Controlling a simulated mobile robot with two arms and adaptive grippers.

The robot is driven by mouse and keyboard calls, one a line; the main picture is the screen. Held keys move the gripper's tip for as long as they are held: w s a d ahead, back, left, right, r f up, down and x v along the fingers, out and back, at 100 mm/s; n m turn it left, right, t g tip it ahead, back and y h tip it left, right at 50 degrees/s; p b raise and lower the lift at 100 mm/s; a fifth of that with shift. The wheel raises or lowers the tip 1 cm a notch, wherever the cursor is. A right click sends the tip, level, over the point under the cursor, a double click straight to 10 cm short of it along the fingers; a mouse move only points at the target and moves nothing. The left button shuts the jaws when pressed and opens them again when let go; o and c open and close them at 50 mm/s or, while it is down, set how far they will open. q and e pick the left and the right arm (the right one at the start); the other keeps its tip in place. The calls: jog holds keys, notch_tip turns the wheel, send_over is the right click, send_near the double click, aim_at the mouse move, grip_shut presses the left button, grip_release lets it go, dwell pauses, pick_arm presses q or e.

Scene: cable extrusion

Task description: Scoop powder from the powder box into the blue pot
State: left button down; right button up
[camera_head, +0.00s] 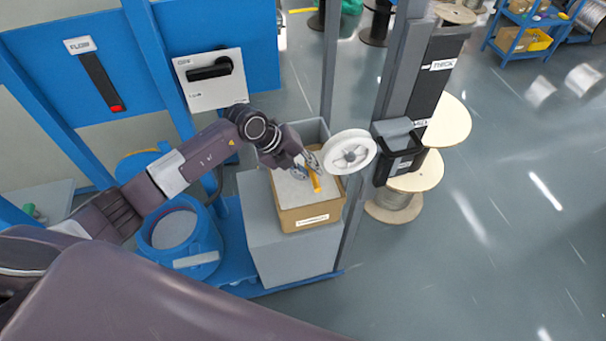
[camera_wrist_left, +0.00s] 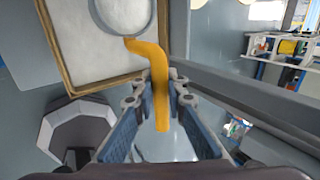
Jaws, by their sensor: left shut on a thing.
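The powder box (camera_head: 308,217) is a brown carton filled with pale powder, standing on a grey block. It also shows in the left wrist view (camera_wrist_left: 68,78). My left gripper (camera_head: 309,167) is over the box, shut on the yellow handle of the scoop (camera_head: 316,182). In the left wrist view the handle (camera_wrist_left: 155,75) runs between the fingers (camera_wrist_left: 160,95) to a grey round bowl over the powder. I cannot tell whether the bowl touches the powder. The blue pot (camera_head: 203,243) stands left of the block, open at the top, with a pale grey inside. My right gripper is out of view.
A white reel (camera_head: 349,152) and a grey post (camera_head: 369,170) stand close on the right of the box. A grey bin (camera_head: 308,131) is behind it. Blue machine panels (camera_head: 118,50) are at the left. Open floor (camera_head: 480,240) lies to the right.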

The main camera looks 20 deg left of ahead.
pick_arm(q)
jog(key=shift+r+p, duration=1.9)
jog(key=shift+r, duration=0.65)
